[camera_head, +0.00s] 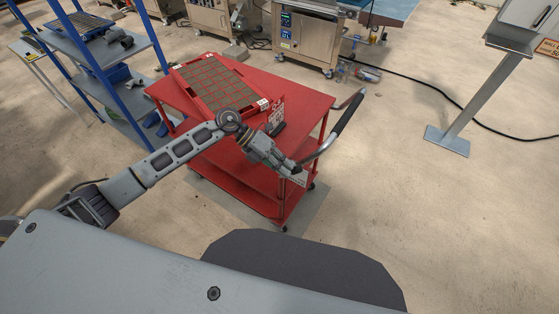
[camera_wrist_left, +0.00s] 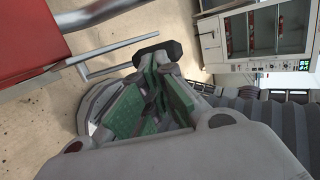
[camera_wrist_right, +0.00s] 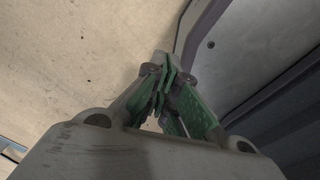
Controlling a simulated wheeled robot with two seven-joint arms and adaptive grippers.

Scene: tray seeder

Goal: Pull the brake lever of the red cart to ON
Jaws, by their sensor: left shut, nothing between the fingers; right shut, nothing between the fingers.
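The red cart (camera_head: 300,97) stands in the middle of the head view; part of its red surface shows at the upper left of the left wrist view (camera_wrist_left: 25,40). Its curved push handle (camera_head: 347,116) with a dark grip is on the right side. My left gripper (camera_head: 295,168) is shut and empty, over the cart's near right corner by the handle's lower end. In the left wrist view a grey bar with a black end (camera_wrist_left: 172,49) passes just beyond the fingertips. I cannot tell whether this is the brake lever or the handle. My right gripper (camera_wrist_right: 160,72) is shut and empty.
A red tray of dark cells (camera_head: 215,82) lies on the cart top. A blue shelf rack (camera_head: 160,50) stands to the left, steel machines (camera_head: 305,40) behind. A grey post (camera_head: 480,95) stands right. The floor right of the cart is mostly clear.

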